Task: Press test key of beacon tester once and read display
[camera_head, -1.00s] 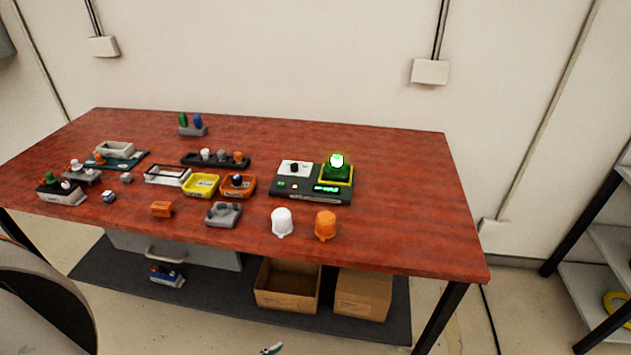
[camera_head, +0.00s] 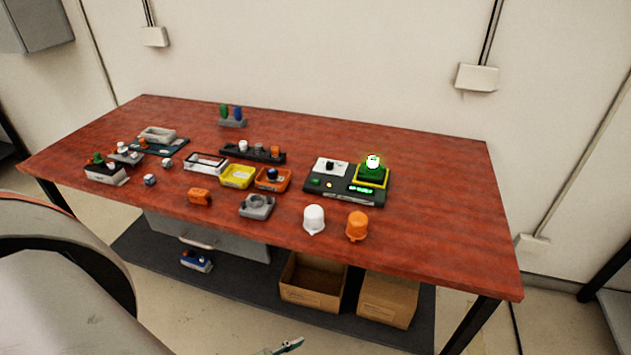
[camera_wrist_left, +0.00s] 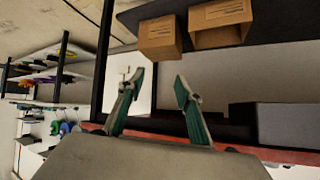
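The beacon tester (camera_head: 346,191) is a dark flat box on the right half of the red table. It has a white panel with a black knob (camera_head: 330,167), a small green key (camera_head: 316,183), a small lit yellowish spot (camera_head: 330,185) and a glowing green display (camera_head: 361,190), too small to read. A green beacon (camera_head: 371,173) with a bright top sits in its yellow-framed bay. My left gripper (camera_wrist_left: 155,93) is open and empty in the left wrist view, away from the tester. A teal fingertip (camera_head: 287,347) shows at the head view's bottom edge. My right gripper is not identifiable.
White (camera_head: 314,219) and orange (camera_head: 357,226) domes stand in front of the tester. Yellow (camera_head: 237,177) and orange (camera_head: 273,180) trays and a grey fixture (camera_head: 257,206) lie left of it. The table's right end is clear. Cardboard boxes (camera_head: 388,298) stand on the lower shelf.

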